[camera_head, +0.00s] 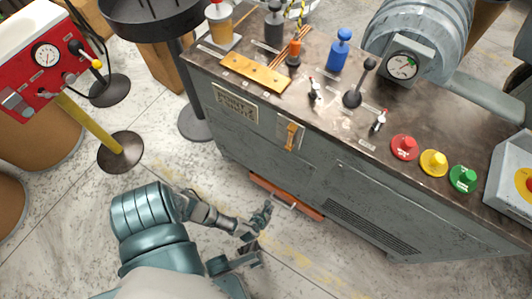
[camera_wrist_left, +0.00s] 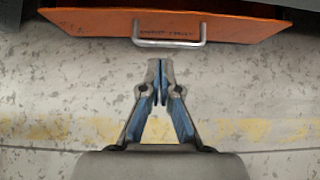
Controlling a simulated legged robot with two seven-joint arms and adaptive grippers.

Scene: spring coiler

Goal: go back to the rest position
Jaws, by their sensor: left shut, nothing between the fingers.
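My left gripper (camera_head: 262,215) is low in front of the grey machine cabinet (camera_head: 235,150), over the floor. In the left wrist view its two fingers (camera_wrist_left: 160,75) meet at the tips, with nothing between them. An orange drawer (camera_head: 285,197) with a metal handle stands out at the foot of the cabinet, just beyond the gripper. In the left wrist view the drawer (camera_wrist_left: 90,22) and its handle lie ahead of the fingertips, and the fingers are apart from the handle. My right gripper is not clearly in view.
Red (camera_head: 404,147), yellow (camera_head: 433,163) and green (camera_head: 463,179) buttons sit on the cabinet top, with levers and bottles behind them. A red gauge box (camera_head: 45,60) on a yellow post stands at left, near a black round stand (camera_head: 150,18). The floor between is clear.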

